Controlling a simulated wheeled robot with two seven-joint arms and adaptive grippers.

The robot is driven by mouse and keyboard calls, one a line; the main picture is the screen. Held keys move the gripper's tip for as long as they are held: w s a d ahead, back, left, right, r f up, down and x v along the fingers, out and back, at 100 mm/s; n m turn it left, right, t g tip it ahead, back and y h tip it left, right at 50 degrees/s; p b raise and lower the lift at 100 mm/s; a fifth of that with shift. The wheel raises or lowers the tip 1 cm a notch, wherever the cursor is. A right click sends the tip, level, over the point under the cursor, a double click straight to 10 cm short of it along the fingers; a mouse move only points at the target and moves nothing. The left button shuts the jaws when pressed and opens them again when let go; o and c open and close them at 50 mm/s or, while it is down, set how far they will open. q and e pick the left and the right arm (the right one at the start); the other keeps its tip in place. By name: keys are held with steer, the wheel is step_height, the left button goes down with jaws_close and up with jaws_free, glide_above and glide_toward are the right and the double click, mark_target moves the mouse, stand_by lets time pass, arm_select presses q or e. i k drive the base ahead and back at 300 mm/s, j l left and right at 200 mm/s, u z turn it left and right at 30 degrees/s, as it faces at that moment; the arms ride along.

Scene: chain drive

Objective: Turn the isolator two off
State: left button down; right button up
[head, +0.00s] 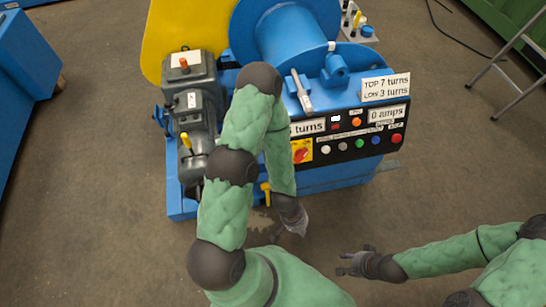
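A red rotary switch on a yellow plate (301,151) sits at the left end of the black control panel. It looks like an isolator, but I cannot read a number on it or make out its exact setting. My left gripper (290,233) hangs in front of the blue machine, below and apart from the switch. Its fingers look spread, with nothing between them. My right gripper (341,264) is lower and to the right, over the floor. It looks open and empty, away from the panel.
The blue machine (345,178) carries a drum (290,35), a grey motor (190,80) and a yellow guard (185,30). Coloured buttons line the panel (350,142). My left arm hides part of the machine's front. A ladder (510,75) stands far right.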

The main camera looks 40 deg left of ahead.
mark_target(299, 155)
steer(key=u, duration=0.85)
